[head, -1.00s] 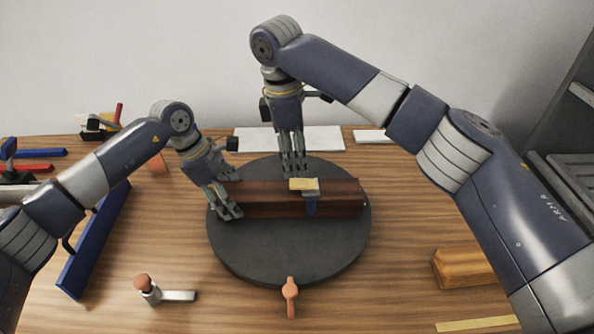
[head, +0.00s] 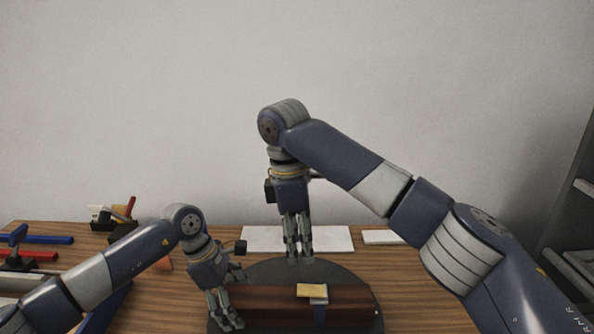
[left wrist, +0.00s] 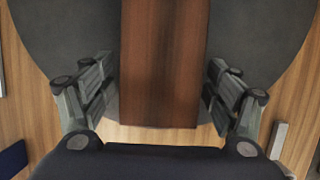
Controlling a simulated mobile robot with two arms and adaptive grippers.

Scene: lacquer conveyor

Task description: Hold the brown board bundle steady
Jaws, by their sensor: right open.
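The brown board bundle (head: 262,303) lies across a dark round turntable (head: 293,268), low in the head view. It also fills the middle of the left wrist view (left wrist: 163,60). My left gripper (head: 232,300) is at the bundle's left end. In the left wrist view its fingers (left wrist: 160,90) stand on both sides of the bundle; narrow gaps seem to show, and contact is unclear. My right gripper (head: 299,258) is open and empty, pointing down behind the bundle. A clamp-like piece with a yellowish top (head: 312,291) sits on the bundle right of its middle.
White sheets (head: 330,239) lie behind the turntable. Blue and red tools (head: 35,240) and a black holder (head: 118,217) stand at the back left. Grey shelving (head: 580,262) rises at the right. The table's front is out of view.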

